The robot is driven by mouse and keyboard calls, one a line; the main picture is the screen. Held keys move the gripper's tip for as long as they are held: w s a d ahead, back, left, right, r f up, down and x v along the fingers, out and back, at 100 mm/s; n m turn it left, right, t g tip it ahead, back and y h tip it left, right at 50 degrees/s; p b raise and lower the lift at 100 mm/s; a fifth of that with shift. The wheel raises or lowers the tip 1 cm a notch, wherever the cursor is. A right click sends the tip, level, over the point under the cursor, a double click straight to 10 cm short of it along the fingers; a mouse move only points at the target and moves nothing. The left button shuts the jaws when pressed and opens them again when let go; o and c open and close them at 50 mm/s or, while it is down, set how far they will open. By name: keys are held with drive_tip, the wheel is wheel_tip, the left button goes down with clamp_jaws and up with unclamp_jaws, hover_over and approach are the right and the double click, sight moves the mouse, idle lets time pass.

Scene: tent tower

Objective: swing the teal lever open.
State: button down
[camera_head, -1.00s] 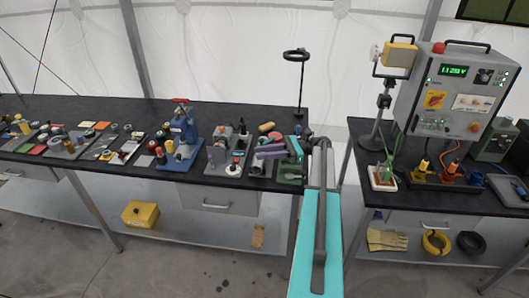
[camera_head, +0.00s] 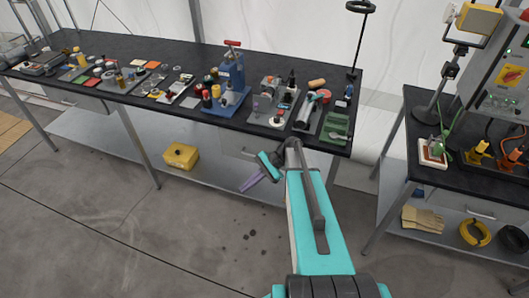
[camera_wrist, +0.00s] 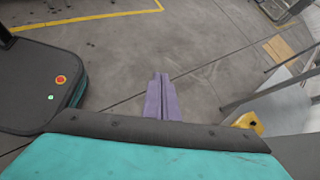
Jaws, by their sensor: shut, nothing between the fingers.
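I cannot make out a teal lever in either view now; the only clear teal surfaces are on my own arm. My gripper (camera_head: 250,183) has purple fingers and hangs in front of the long black bench (camera_head: 130,62), below its top and above the floor. It also shows in the wrist view (camera_wrist: 163,97), where its two fingers lie together with nothing between them. It points down toward bare grey floor and touches nothing that I can see. My arm hides part of the bench's front right leg area.
The bench holds a blue press (camera_head: 230,80), a green tray (camera_head: 336,128) and several small parts. A yellow box (camera_head: 181,156) sits on the lower shelf. A second bench on the right carries a grey control cabinet (camera_head: 502,85). The floor in front is clear.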

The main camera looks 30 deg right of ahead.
drive_tip(key=s+a+f+n+g+h+b, duration=0.25)
drive_tip(key=s+a+f, duration=0.25)
drive_tip(key=s+f, duration=0.3)
drive_tip(key=s+a+f+n+g+h+b, duration=0.15)
drive_tip(key=s+a+f+n, duration=0.25)
drive_tip(key=s+a+f, duration=0.4)
drive_tip(key=s+d+f+n+g+h+b, duration=0.2)
drive_tip(key=s+f+n+h, duration=0.5)
drive_tip(key=s, duration=0.7)
wheel_tip(320, 180, down, 4)
drive_tip(key=n+b, duration=0.1)
drive_tip(key=n, duration=0.1)
drive_tip(key=shift+s+r+n+g, duration=0.15)
drive_tip(key=shift+s+n+g, duration=0.05)
drive_tip(key=shift+n+g, duration=0.15)
